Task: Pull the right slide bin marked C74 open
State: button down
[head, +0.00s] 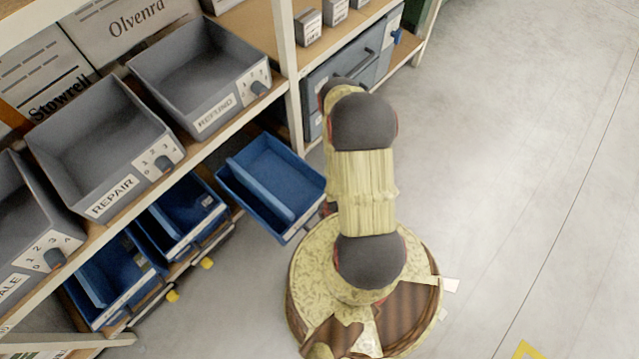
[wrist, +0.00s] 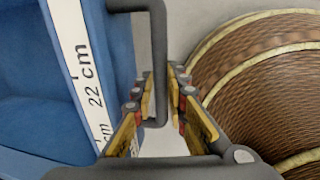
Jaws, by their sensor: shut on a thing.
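A blue slide bin (head: 270,185) stands far out from the lower shelf, right of the other blue bins, in the head view. It looks empty, with a lengthwise divider or step inside. No C74 mark can be read. In the wrist view the bin's blue wall (wrist: 25,85) carries a white strip reading 22 cm. My gripper (wrist: 160,108) is shut on the dark grey bar handle (wrist: 158,50), its fingers on both sides of the bar. In the head view my arm hides the gripper and the handle.
Two blue bins (head: 110,285) (head: 180,215) sit on the lower shelf at left. Grey bins marked REPAIR (head: 100,150) and REFUND (head: 200,75) stand above. A rack post (head: 288,80) rises behind the bin. My round base is close to the bin's right. Open floor (head: 530,150) lies right.

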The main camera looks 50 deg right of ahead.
dwell(0.3)
jog(key=c, duration=2.1)
grip_release()
jog(key=shift+o, duration=0.2)
notch_tip(320, 180, up, 12)
jog(key=s, duration=0.2)
jog(key=shift+s, duration=0.15)
jog(key=shift+f, duration=0.1)
